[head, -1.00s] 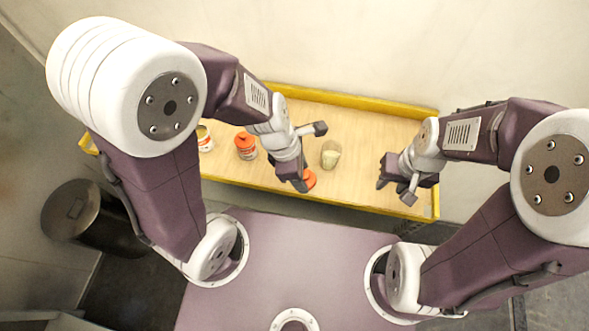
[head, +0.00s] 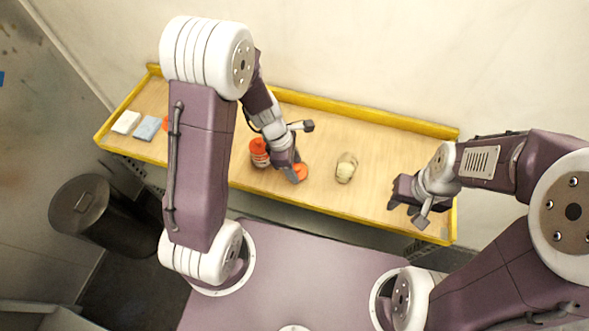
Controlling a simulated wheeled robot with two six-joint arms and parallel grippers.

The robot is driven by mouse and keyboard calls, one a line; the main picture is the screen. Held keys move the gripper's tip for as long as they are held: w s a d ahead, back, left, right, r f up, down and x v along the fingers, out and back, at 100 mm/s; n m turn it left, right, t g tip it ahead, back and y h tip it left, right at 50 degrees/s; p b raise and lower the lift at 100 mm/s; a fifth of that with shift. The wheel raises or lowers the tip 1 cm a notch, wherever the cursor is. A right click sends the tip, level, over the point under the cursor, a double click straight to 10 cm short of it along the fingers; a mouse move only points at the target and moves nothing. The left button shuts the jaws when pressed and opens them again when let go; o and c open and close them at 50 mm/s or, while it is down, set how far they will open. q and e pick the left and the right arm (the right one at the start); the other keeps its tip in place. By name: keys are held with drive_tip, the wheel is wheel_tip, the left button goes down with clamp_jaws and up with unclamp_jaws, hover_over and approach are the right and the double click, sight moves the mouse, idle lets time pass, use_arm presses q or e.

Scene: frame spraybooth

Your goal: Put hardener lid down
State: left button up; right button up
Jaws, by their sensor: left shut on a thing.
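The orange hardener lid (head: 301,172) shows at the fingertips of my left gripper (head: 295,174), over the front half of the wooden bench. My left gripper is shut on it, and the fingers hide part of it. I cannot tell whether the lid touches the bench. My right gripper (head: 406,209) looks open and empty above the bench's front right edge.
A cup with pale contents (head: 346,167) stands right of the lid. A white cloth (head: 126,122) and a blue cloth (head: 148,128) lie at the bench's left end. A yellow rim (head: 300,201) edges the bench. Bare wood lies between the cup and my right gripper.

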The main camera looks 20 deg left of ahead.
use_arm(q)
drive_tip(key=shift+x, duration=0.85)
drive_tip(key=shift+a+f, duration=0.2)
drive_tip(key=shift+w+a, duration=0.15)
drive_tip(key=o, duration=1.3)
drive_tip(key=shift+f, duration=0.1)
